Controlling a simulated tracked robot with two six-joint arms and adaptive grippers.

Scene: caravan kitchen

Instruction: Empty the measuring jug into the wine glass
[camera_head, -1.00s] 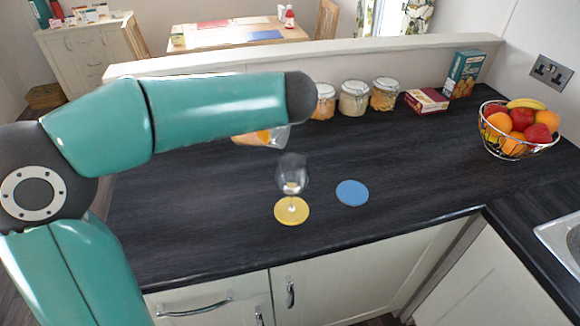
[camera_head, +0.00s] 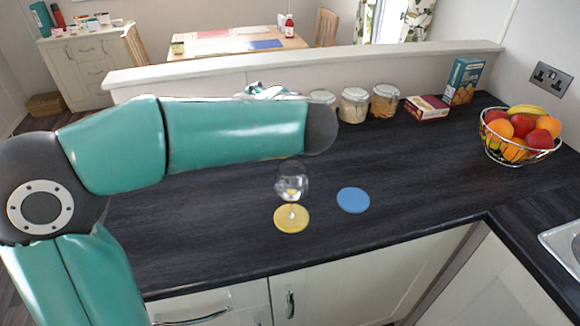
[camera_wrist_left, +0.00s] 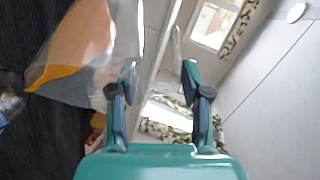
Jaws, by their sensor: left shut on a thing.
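The wine glass (camera_head: 292,182) stands upright on a yellow round coaster (camera_head: 290,221), with something pale low in its bowl. The clear measuring jug (camera_wrist_left: 95,35) shows in the left wrist view, with orange contents on its left side. My left gripper (camera_wrist_left: 160,75) is shut on the jug, apparently at its clear handle. The orange lies at a slant in the wrist picture. In the head view my left forearm hides the jug, so I cannot tell its tilt or distance from the glass. My right gripper is not in view.
A blue coaster (camera_head: 353,200) lies right of the glass. Jars (camera_head: 354,105), a red box (camera_head: 427,107) and a tall carton (camera_head: 463,81) stand along the back ledge. A fruit basket (camera_head: 519,136) is at the right. The dark worktop (camera_head: 410,180) between is clear.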

